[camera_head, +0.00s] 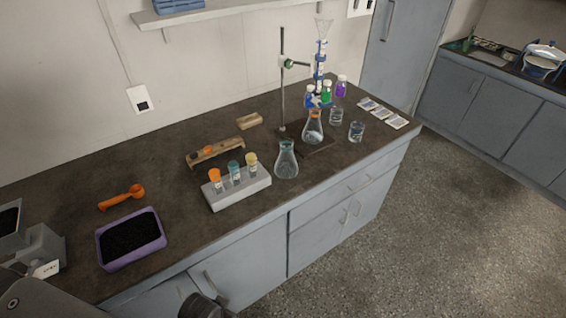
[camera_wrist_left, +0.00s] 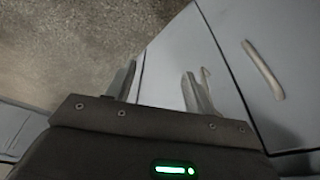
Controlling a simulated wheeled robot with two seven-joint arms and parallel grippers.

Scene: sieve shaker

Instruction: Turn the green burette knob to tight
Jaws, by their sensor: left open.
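The burette (camera_head: 320,62) stands upright at the back of the counter, held beside a thin stand rod (camera_head: 282,85) over a flask (camera_head: 313,130) with an orange collar. A small green part (camera_head: 288,62) shows at the clamp on the rod. It is too small to tell whether this is the burette knob or how it is turned. My left gripper (camera_wrist_left: 159,72) is open and empty in the left wrist view, with grey cabinet fronts and floor beyond it, away from the burette. My right gripper is not in view.
A rack (camera_head: 238,189) of capped tubes and a flask (camera_head: 286,162) with a green collar stand nearer the front edge. Colored bottles (camera_head: 341,88) and glass beakers (camera_head: 356,132) stand near the burette. A purple tray (camera_head: 130,265) and an orange scoop (camera_head: 122,198) lie left.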

